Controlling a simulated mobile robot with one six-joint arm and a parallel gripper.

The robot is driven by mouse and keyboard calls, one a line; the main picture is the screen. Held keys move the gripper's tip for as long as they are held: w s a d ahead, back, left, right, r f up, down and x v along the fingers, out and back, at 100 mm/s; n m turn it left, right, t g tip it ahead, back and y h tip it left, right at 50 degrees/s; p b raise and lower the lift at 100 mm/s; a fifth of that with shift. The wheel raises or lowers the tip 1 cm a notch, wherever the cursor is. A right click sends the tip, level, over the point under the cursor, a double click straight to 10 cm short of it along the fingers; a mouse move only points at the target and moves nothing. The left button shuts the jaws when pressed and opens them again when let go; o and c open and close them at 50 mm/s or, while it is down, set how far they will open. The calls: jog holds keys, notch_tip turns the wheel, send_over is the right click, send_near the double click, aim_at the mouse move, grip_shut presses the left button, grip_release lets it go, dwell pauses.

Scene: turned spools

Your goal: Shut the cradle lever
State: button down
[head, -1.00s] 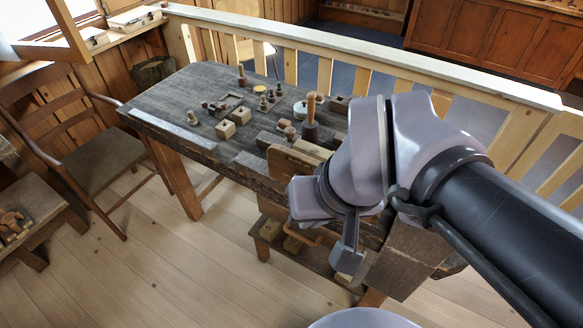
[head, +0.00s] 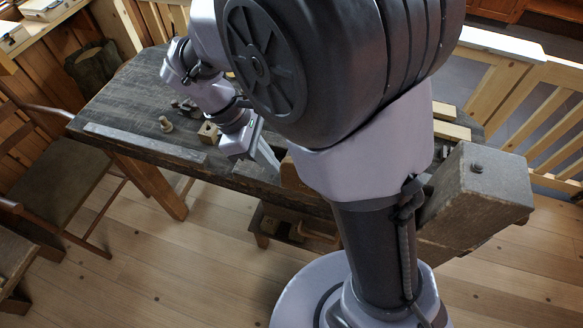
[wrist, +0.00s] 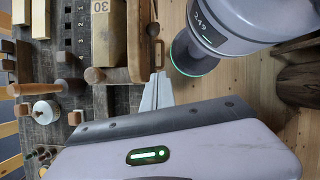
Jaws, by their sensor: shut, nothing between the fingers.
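My gripper (head: 268,158) is shut and empty by the front edge of the bench in the head view. I cannot pick out the cradle lever for certain in either view. In the head view, my arm hides much of the bench top, including the area behind the gripper.
The wrist view shows a block marked 30 (wrist: 109,30), a numbered strip (wrist: 82,35), a wooden mallet (wrist: 45,88) and a white disc (wrist: 45,112). In the head view, a turned piece (head: 165,124) and a block (head: 208,132) stand on the bench (head: 115,107). Floor is open in front.

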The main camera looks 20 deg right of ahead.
jog(key=s+d+f+b, duration=0.3)
jog(key=d+f+b, duration=0.2)
jog(key=d+f, duration=0.2)
jog(key=shift+s+f+b, duration=0.2)
jog(key=shift+s+b, duration=0.1)
jog(key=shift+b, duration=0.05)
